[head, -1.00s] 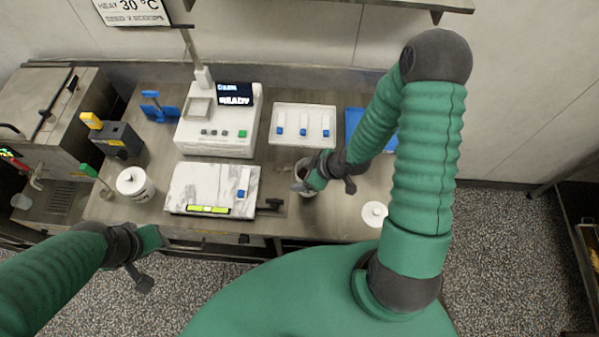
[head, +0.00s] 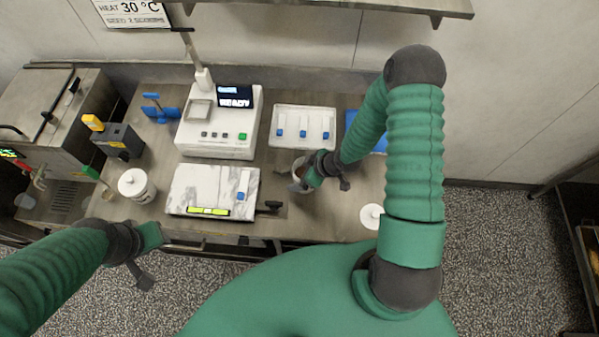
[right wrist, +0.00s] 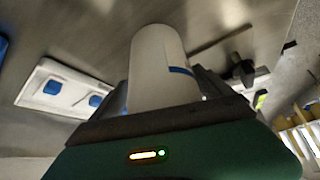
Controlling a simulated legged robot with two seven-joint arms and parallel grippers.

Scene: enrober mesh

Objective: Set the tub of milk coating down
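The tub of milk coating (head: 297,172) is a white, open tub with brown contents, held at the front middle of the bench, right of the marble slab. My right gripper (head: 306,182) is shut around it. In the right wrist view the tub (right wrist: 160,65) shows as a pale cylinder with a blue stripe, between the fingers. I cannot tell whether its base touches the bench (head: 335,205). My left gripper (head: 138,262) is at the lower left, in front of the bench and empty; its finger gap is unclear.
The marble slab (head: 190,185) lies left of the tub, with a dark handle (head: 268,206) nearby. A white tray with blue-marked pieces (head: 303,112) lies behind. A white round lid (head: 371,216) is at right. A lidded white tub (head: 136,186) stands at left. Bench between tub and lid is clear.

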